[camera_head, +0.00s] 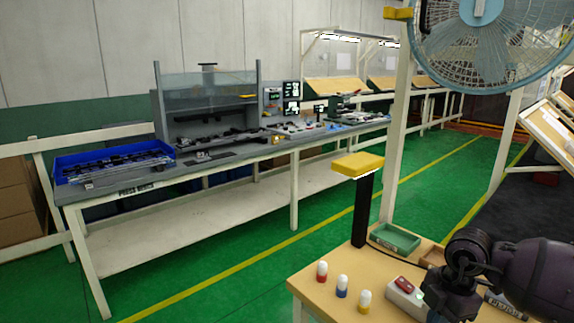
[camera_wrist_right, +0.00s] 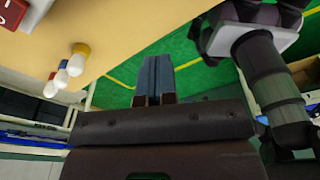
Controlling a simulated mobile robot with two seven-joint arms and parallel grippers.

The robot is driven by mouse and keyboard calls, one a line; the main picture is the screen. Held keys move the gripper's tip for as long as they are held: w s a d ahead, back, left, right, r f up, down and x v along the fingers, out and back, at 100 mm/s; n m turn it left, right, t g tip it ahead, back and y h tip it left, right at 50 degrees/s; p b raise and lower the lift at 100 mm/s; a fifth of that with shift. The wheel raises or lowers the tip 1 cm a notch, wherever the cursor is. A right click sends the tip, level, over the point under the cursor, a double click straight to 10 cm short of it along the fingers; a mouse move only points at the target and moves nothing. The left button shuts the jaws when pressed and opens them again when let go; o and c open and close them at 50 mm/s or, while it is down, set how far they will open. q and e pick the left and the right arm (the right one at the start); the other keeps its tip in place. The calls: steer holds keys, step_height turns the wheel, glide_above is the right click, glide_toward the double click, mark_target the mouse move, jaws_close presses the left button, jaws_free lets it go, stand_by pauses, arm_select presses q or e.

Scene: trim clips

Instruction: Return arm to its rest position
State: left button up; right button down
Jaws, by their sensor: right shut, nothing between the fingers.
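My right arm comes in from the right edge of the head view, with its dark wrist (camera_head: 455,285) bent over the near wooden table (camera_head: 305,287). In the right wrist view my right gripper (camera_wrist_right: 153,70) is shut, its two fingers together with nothing between them. Green floor shows behind the fingers. The fingertips are not clear in the head view. My left gripper is in neither view.
A black post with a yellow top (camera_head: 358,165) and a green tray (camera_head: 395,238) are behind. A press bench (camera_head: 130,195) carries a blue bin (camera_head: 70,162). A fan (camera_head: 485,50) hangs upper right.

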steer(key=s+a+f+t+y, duration=0.1)
steer(key=s+a+t+y, duration=0.15)
steer(key=a+y, duration=0.6)
steer(key=s+a+f+t+y, duration=0.15)
steer(key=s+a+y, duration=0.25)
steer(key=a+y, duration=0.5)
steer(key=d+f+m+t+h, duration=0.6)
steer(key=d+m+t+h, duration=0.3)
steer(key=m+t+h, duration=0.5)
steer(key=s+d+f+m+g+h, duration=0.2)
steer(key=s+d+f+m+g, duration=0.1)
steer(key=s+f, duration=0.3)
steer(key=s+d+f+m+g+h, duration=0.3)
steer(key=s+f, duration=0.2)
steer(key=f, duration=0.2)
steer(key=shift+s+d, duration=0.25)
steer(key=shift+s, duration=0.1)
